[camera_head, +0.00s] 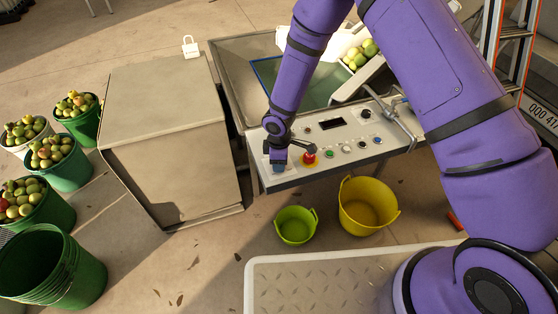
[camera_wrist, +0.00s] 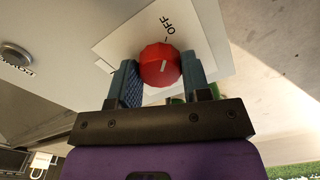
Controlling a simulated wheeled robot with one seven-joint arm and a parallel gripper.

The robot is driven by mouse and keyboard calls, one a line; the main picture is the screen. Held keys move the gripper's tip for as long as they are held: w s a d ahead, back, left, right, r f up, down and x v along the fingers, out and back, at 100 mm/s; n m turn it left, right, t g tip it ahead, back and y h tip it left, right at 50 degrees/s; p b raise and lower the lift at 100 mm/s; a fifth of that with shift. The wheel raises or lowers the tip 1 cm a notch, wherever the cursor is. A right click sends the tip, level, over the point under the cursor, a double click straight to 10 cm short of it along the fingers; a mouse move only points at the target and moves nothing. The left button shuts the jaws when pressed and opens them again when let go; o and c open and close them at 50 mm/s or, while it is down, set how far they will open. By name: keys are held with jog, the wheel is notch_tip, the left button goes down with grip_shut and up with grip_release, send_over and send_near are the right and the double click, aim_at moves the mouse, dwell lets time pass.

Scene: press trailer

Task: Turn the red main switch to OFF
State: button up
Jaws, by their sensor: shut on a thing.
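The red main switch (camera_wrist: 160,65) is a round faceted knob on a white plate (camera_wrist: 205,50). A short white mark on its face points up in the wrist view, roughly toward the tick beside the printed word OFF (camera_wrist: 172,24). My gripper (camera_wrist: 162,78) is shut on the knob, with one blue finger on each side of it. In the head view my gripper (camera_head: 278,164) is at the left end of the control panel (camera_head: 340,166) and hides the switch.
A grey cabinet (camera_head: 165,130) stands left of the panel. Green (camera_head: 295,225) and yellow (camera_head: 368,205) tubs stand below.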

dwell(0.3)
jog(key=o, duration=0.9)
notch_tip(320, 180, up, 11)
jog(key=shift+f, duration=0.1)
jog(key=shift+w, duration=0.1)
jog(key=s+d+r+m+t, duration=0.1)
jog(key=d+r+m, duration=0.3)
jog(key=r, duration=0.5)
jog(key=s+d+r+m+t+h, duration=0.1)
jog(key=s+d+r, duration=0.1)
jog(key=d+r, duration=0.6)
jog(key=s+d+r+m+t, duration=0.1)
jog(key=d+r+m, duration=0.25)
jog(key=r, duration=0.65)
jog(key=s+d+r+m, duration=0.2)
jog(key=s+d+r, duration=0.1)
jog(key=s, duration=0.4)
jog(key=s+d+r+m+t, duration=0.1)
jog(key=s+d+r+m, duration=0.2)
jog(key=s, duration=0.5)
jog(key=s+d+r+m+t+y, duration=0.1)
jog(key=s+d+r+m, duration=0.2)
jog(key=s+d+r, duration=0.2)
jog(key=shift+s+d+r, duration=0.1)
jog(key=shift+s+r, duration=0.4)
jog(key=shift+s, duration=0.2)
jog(key=shift+s+d+r, duration=0.1)
jog(key=shift+s+r, duration=0.4)
jog(key=shift+s, duration=0.15)
